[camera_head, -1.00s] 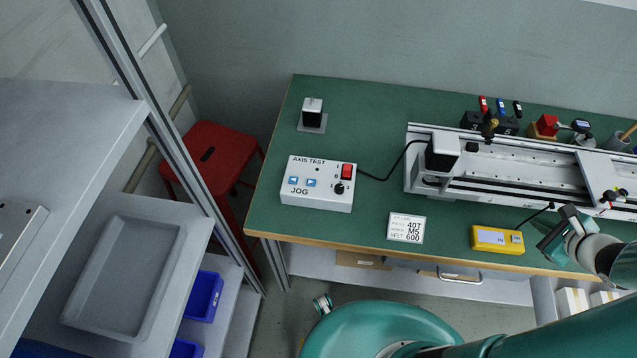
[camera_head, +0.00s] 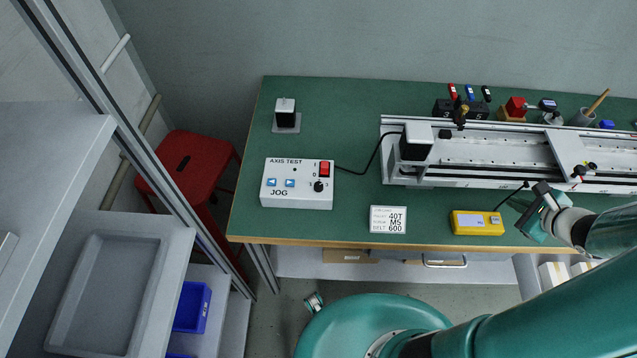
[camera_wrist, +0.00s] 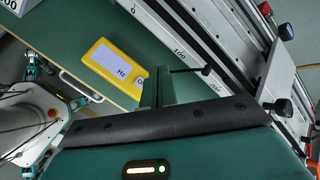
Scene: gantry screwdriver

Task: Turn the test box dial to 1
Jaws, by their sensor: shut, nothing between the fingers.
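The white axis test box (camera_head: 297,185) stands on the left part of the green bench. Its top bears two blue arrow buttons, a red switch (camera_head: 325,169) and a small black dial (camera_head: 319,186). The dial's setting is too small to read. My gripper (camera_head: 535,208) is at the bench's front right, well to the right of the test box and beside a yellow meter (camera_head: 477,222). It is shut and empty. In the wrist view my gripper (camera_wrist: 158,95) shows near the yellow meter (camera_wrist: 116,69); the test box is not in that view.
A linear gantry rail (camera_head: 480,170) runs along the right of the green bench (camera_head: 350,105). A label card (camera_head: 388,219) lies between box and meter. A cable joins the box to the gantry. A red stool (camera_head: 190,165) and grey shelves (camera_head: 60,150) stand left.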

